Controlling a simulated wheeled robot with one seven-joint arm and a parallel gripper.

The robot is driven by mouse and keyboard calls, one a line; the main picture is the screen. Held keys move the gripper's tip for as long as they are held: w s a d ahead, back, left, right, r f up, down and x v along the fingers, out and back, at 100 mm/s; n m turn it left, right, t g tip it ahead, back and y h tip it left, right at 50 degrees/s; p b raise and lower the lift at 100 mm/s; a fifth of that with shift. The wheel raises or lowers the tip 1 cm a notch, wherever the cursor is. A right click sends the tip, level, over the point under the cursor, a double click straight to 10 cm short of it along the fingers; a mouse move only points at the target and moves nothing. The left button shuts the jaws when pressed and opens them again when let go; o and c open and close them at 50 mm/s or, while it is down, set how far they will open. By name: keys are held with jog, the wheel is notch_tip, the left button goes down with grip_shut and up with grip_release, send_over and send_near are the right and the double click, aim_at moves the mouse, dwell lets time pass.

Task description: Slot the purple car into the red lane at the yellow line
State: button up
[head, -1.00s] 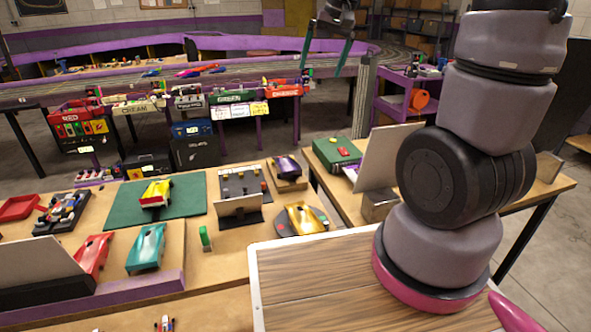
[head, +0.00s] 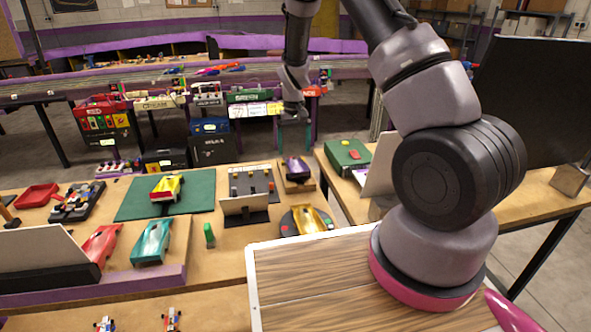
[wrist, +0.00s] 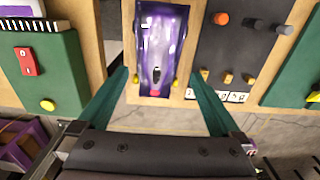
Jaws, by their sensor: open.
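The purple car (head: 297,169) sits on a small wooden stand (head: 303,186) at the back right of the near table. In the wrist view the purple car (wrist: 162,45) lies upright between and just beyond the fingertips. My gripper (head: 297,140) is above and behind the car, pointing down, with its teal fingers spread and empty. In the wrist view my gripper (wrist: 162,82) shows a finger on each side, apart from the car. The slot track (head: 200,86) runs across the back; the red lane and yellow line cannot be made out clearly.
A dark panel with pegs (head: 250,181) stands left of the car. A gold car (head: 307,220) on a round base is in front. A green box with red and yellow buttons (head: 348,155) sits on the right table. Several signed boxes, including a red one (head: 103,106), line the track's front.

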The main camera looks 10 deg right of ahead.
aim_at(296, 161)
jog(key=shift+s+d+f, duration=0.1)
jog(key=shift+s+f, duration=0.05)
jog(key=shift+f, duration=1.4)
jog(key=shift+s+d+f, duration=0.1)
jog(key=shift+f, duration=1.45)
jog(key=c, duration=1.3)
notch_tip(296, 161, up, 10)
jog(key=shift+r, duration=0.1)
